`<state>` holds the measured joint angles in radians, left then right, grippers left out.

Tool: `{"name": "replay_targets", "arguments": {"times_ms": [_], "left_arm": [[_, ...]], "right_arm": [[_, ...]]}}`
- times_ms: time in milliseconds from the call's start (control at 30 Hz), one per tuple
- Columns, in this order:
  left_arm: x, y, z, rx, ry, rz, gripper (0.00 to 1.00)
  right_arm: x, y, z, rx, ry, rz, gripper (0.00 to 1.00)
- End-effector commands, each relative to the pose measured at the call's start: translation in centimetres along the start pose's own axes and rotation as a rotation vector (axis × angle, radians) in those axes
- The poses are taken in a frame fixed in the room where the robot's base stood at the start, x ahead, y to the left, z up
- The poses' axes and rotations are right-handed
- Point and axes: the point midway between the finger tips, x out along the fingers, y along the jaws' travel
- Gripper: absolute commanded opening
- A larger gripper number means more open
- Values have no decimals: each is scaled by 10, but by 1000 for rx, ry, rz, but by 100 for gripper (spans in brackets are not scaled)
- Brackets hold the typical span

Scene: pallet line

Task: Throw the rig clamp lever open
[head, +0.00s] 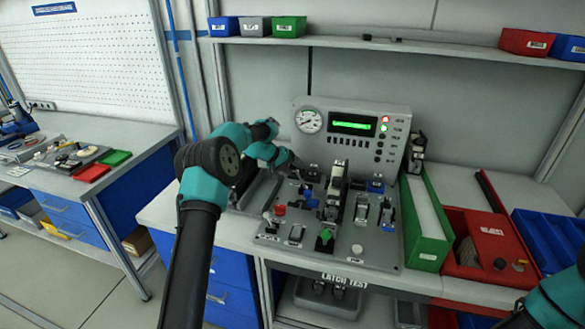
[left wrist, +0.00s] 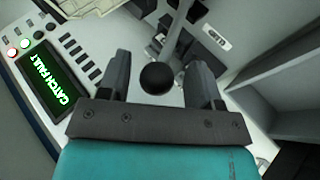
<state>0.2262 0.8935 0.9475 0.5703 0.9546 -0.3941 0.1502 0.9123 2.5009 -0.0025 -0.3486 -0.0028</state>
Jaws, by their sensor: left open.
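The rig clamp lever shows in the left wrist view as a grey shaft ending in a round black knob (left wrist: 157,77). My left gripper (left wrist: 158,66) is open, with one dark finger on each side of the knob. Gaps show between the knob and both fingers; how deep the knob sits between them I cannot tell. In the head view my left gripper (head: 289,164) is at the back left of the latch test panel (head: 345,257), just in front of the gauge console; the lever is hard to make out there. Of my right arm only a teal part shows at the lower right.
The console display (head: 352,125) is lit green and reads CATCH FAULT in the left wrist view (left wrist: 53,83). Other levers and switches crowd the panel, including a blue one (head: 308,196) close to the gripper. A green bin (head: 428,222) and red tray (head: 470,270) stand right.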

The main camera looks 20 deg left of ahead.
Motion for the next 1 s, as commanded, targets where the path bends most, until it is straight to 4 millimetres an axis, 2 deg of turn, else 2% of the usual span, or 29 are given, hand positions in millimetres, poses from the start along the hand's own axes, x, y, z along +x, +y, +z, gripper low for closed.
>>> {"name": "replay_targets", "arguments": {"times_ms": [167, 367, 1000], "left_arm": [[-4, 0, 0, 0, 1, 0, 59], [-26, 1, -1, 0, 3, 0, 59], [-146, 0, 0, 0, 2, 0, 59]], "right_arm": [[0, 0, 0, 0, 0, 0, 0], [0, 0, 0, 0, 0, 0, 0], [0, 0, 0, 0, 0, 0, 0]]}}
